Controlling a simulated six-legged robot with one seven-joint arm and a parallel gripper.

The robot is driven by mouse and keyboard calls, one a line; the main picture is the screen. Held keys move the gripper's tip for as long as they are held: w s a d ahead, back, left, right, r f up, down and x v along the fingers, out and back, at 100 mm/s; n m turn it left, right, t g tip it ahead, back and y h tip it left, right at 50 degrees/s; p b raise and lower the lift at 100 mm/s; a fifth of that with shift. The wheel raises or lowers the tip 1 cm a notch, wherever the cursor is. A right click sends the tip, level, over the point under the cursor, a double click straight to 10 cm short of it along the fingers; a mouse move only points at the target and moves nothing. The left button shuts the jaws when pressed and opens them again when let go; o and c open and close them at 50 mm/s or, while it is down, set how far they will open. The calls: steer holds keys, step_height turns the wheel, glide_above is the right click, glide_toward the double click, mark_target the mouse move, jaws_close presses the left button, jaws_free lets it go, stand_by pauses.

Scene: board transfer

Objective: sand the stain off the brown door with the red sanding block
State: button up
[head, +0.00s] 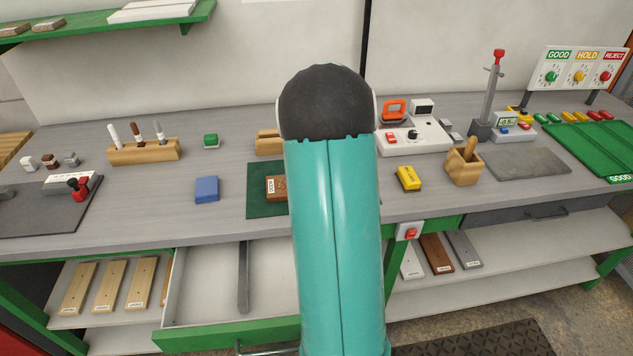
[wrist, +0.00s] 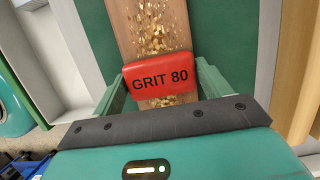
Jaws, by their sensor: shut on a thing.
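In the wrist view, the red sanding block (wrist: 160,80), lettered "GRIT 80", sits between the two fingers of my gripper (wrist: 163,84), which is shut on it. The block is over the brown door (wrist: 124,22), a narrow board, and looks to be on or just above its face; I cannot tell if it touches. Pale and yellowish flecks lie on the door on both sides of the block; I cannot tell stain from dust. In the head view, only the labelled left end of the door (head: 283,188) shows. My arm hides the rest and my gripper.
The door lies on a green mat (head: 257,204) on the grey bench. A blue block (head: 206,189) is left of it, a green block (head: 211,141) behind. A drawer (head: 212,305) is open below.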

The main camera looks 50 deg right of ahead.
steer(key=shift+a, duration=0.1)
steer(key=shift+r, duration=3.55)
